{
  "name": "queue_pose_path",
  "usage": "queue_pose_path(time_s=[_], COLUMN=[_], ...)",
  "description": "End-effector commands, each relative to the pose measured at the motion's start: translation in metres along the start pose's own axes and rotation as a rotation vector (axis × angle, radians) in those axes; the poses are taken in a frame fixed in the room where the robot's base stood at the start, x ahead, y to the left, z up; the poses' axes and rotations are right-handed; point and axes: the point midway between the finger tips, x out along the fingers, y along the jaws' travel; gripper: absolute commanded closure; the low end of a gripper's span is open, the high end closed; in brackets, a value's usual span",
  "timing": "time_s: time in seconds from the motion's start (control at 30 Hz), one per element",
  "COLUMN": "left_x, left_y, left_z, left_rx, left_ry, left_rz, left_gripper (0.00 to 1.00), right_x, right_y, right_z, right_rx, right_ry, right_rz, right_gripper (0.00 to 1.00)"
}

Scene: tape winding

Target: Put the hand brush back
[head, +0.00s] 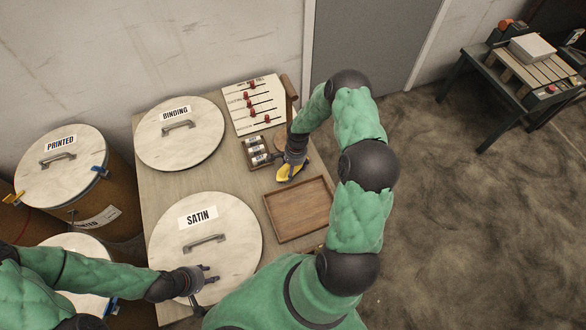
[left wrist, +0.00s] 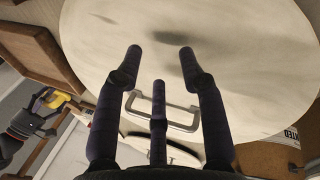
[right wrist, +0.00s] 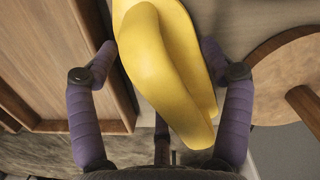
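The yellow hand brush (head: 289,171) is at my right gripper (head: 293,160), just above or on the bench between the wooden tray and the small bottle rack. In the right wrist view the yellow brush (right wrist: 168,65) fills the middle, between the two spread outer fingers of my right gripper (right wrist: 158,55). They look close to its sides; whether they press on it is unclear. Its bristles are not clearly visible. My left gripper (head: 208,280) is open and empty over the SATIN lid (head: 240,255). In the left wrist view the lid handle (left wrist: 165,110) shows behind its fingers.
The empty wooden tray (head: 300,232) lies right of the SATIN lid. The rack of small bottles (head: 249,154), a round wooden piece (right wrist: 285,70) and a pegged board (head: 240,125) are near the right gripper. The BINDING lid (head: 180,150) is at the back left.

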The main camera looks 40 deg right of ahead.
Motion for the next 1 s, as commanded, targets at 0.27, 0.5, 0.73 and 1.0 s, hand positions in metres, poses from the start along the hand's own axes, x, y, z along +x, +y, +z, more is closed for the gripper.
queue_pose_path(time_s=[0.27, 0.5, 0.73, 1.0], left_x=[0.000, -0.002, -0.017, -0.036], left_y=[0.000, 0.001, 0.006, 0.013], left_z=[0.000, 0.000, 0.001, 0.001], left_rx=[0.000, 0.000, 0.000, 0.000], left_ry=[0.000, 0.000, 0.000, 0.000], left_rz=[0.000, 0.000, 0.000, 0.000], left_gripper=[0.60, 0.60, 0.60, 0.60], right_x=[0.000, -0.003, -0.037, -0.091], right_y=[0.000, 0.000, -0.001, 0.000], right_z=[0.000, 0.001, 0.000, 0.001], right_rx=[0.000, 0.000, 0.000, 0.000], right_ry=[0.000, 0.000, 0.002, 0.001], right_rz=[0.000, 0.000, -0.002, -0.001], right_gripper=[0.00, 0.00, 0.00, 0.00])
